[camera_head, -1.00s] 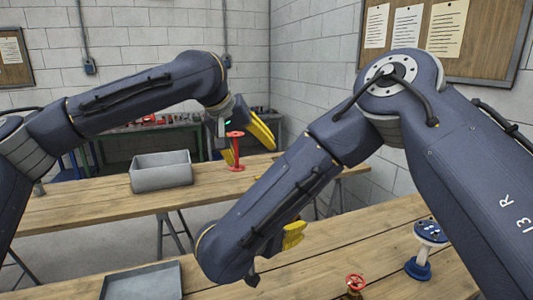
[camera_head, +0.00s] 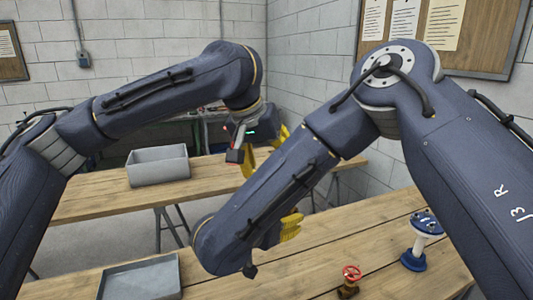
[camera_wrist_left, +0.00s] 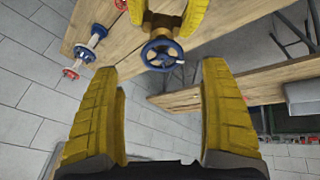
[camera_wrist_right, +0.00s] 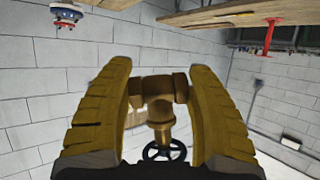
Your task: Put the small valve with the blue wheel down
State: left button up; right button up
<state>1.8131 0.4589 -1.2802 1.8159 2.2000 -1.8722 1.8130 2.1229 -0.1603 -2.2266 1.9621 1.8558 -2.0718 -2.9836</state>
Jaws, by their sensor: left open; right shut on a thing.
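The small valve with the blue wheel has a brass body (camera_wrist_right: 160,108) between the yellow fingers of my right gripper (camera_wrist_right: 160,70). In the left wrist view its blue wheel (camera_wrist_left: 162,53) faces my left gripper, and the right gripper's fingers are around the body. In the right wrist view the wheel looks dark. In the head view my right forearm hides the valve; only the yellow of the right gripper (camera_head: 290,228) shows, above the near table. My left gripper (camera_wrist_left: 160,72) is open and empty, with the valve beyond its fingertips. It also shows in the head view (camera_head: 264,150).
On the near table (camera_head: 385,235) stand a brass valve with a red wheel (camera_head: 350,275) and a white fitting with blue flanges (camera_head: 428,235). A shallow grey tray (camera_head: 140,280) lies at front left. A grey bin (camera_head: 158,170) stands on the far table. Bare wood lies between tray and red-wheeled valve.

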pick_arm(q)
jog(key=shift+x, duration=2.95)
jog(key=shift+c, duration=0.2)
grip_shut()
jog(key=shift+r, duration=0.1)
pick_arm(e)
jog(key=o, duration=1.6)
jog(key=shift+s, duration=0.1)
